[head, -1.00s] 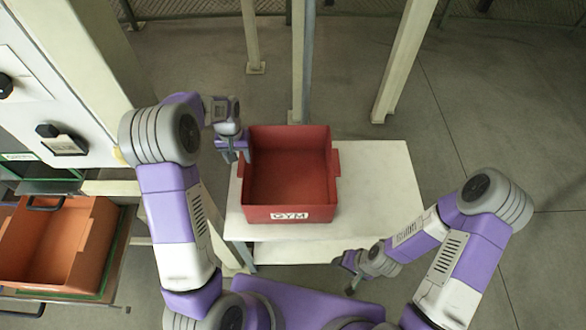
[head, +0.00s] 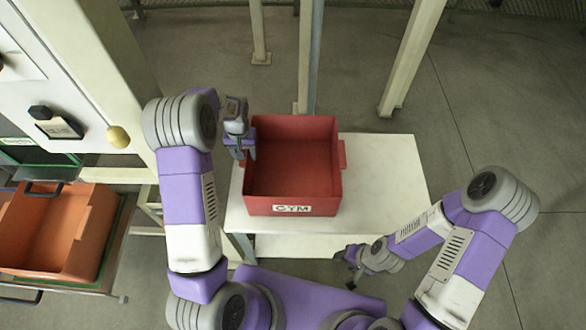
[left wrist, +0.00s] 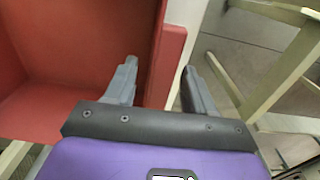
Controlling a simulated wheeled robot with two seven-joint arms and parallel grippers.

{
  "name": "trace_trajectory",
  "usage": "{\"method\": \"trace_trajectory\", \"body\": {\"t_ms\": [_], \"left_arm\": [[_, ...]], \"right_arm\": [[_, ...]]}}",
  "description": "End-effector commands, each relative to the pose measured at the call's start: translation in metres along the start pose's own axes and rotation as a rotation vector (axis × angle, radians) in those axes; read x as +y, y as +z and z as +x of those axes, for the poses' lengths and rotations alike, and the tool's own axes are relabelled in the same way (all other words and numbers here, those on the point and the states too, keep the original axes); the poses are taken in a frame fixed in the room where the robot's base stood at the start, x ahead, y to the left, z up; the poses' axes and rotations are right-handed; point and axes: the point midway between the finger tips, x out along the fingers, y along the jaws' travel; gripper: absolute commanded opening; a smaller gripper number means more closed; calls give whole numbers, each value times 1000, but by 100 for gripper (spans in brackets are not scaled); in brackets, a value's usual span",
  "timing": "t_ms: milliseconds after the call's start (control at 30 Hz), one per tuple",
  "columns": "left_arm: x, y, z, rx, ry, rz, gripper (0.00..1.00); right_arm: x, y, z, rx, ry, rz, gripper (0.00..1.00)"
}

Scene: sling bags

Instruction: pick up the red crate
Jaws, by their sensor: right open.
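The red crate (head: 292,208) stands upright and empty on the white table, its GYM label facing me. My left gripper (head: 242,152) is at the crate's left wall in the head view. In the left wrist view my left gripper (left wrist: 158,85) has its fingers spread, with the red wall and side lug of the crate (left wrist: 174,60) between them. One finger shows over the inside of the crate, the other outside it. Contact with the wall cannot be told. My right gripper (head: 350,268) is open and empty, low in front of the table.
The white table (head: 385,185) has bare room right of the crate. An orange crate (head: 103,215) sits on a rack at the left, beside a pale machine panel (head: 75,75). Pale posts (head: 412,60) stand behind the table.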

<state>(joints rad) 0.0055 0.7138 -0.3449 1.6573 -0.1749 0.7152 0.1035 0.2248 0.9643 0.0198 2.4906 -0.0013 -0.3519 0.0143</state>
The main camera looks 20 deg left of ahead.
Motion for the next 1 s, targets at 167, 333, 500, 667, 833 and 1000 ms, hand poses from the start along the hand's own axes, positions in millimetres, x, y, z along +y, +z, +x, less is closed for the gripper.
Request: {"method": "trace_trajectory", "body": {"t_ms": [167, 333, 500, 667, 833, 1000], "left_arm": [[0, 0, 0, 0, 0, 0, 26], [0, 0, 0, 0, 0, 1, 0], [0, 0, 0, 0, 0, 1, 0], [0, -1, -1, 2, 1, 0, 0], [1, -1, -9, 4, 1, 0, 0], [1, -2, -39, 6, 2, 1, 0]], "right_arm": [[0, 0, 0, 0, 0, 0, 55], [0, 0, 0, 0, 0, 0, 55], [0, 0, 0, 0, 0, 0, 55], [0, 0, 0, 0, 0, 0, 55], [-1, 0, -2, 0, 0, 0, 55], [-4, 1, -10, 0, 0, 0, 55]]}}
